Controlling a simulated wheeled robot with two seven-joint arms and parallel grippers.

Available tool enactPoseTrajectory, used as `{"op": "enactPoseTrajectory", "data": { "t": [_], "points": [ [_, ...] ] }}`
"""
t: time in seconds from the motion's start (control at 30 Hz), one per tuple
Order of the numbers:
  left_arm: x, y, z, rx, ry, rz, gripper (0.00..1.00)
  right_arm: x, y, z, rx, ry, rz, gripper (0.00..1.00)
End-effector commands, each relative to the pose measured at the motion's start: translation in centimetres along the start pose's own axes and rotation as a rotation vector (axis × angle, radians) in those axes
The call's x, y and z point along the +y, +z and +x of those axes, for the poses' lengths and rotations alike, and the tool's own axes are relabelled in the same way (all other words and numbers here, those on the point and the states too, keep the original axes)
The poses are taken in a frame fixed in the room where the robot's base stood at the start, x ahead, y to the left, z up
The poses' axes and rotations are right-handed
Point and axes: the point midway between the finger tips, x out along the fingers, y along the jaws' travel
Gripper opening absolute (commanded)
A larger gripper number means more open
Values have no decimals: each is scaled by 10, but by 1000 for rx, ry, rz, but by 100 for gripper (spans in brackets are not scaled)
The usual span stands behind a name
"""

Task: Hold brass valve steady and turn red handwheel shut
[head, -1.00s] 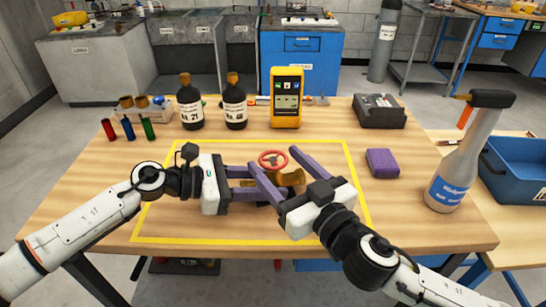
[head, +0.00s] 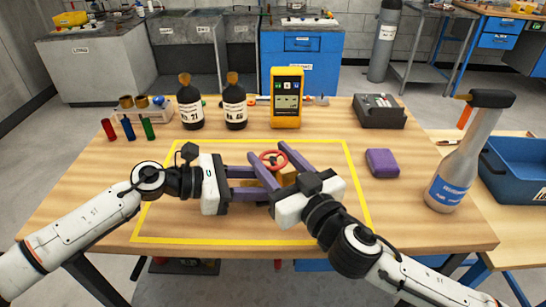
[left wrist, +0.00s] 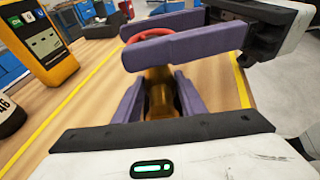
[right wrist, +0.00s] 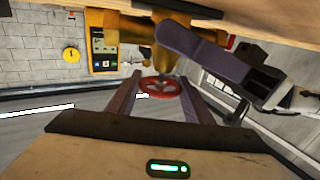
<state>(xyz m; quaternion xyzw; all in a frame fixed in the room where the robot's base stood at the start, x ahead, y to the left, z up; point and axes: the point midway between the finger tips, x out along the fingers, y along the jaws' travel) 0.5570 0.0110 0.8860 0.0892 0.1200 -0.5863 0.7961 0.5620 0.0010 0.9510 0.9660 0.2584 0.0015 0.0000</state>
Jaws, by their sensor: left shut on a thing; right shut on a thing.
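The brass valve (head: 287,175) stands inside the yellow outline on the bench, partly hidden by my grippers. Its red handwheel (head: 273,165) sits on top. My left gripper (head: 268,178) comes from the left and is shut on the valve body. The left wrist view shows the brass (left wrist: 158,95) between its purple fingers. My right gripper (head: 267,150) reaches in from the front right and is shut on the handwheel. In the right wrist view the red wheel (right wrist: 160,87) lies between its fingertips. A purple finger of the left gripper crosses close to the wheel there.
A yellow meter (head: 287,98) and two dark bottles (head: 190,108) stand behind the outline. The mat's front area is clear.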

Motion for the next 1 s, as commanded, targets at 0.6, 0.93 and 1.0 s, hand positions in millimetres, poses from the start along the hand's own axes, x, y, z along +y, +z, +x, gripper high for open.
{"op": "enactPoseTrajectory", "data": {
  "t": [0.6,0.93,1.0],
  "points": [
    [-1,-1,1,1,-3,-1,24,-1,-2,0,1,353,6,24],
    [-1,-1,1,1,-3,-1,24,1,-1,-1,0,378,0,24],
    [-1,-1,1,1,-2,-1,24,1,-1,-1,0,378,0,24]
  ]
}}
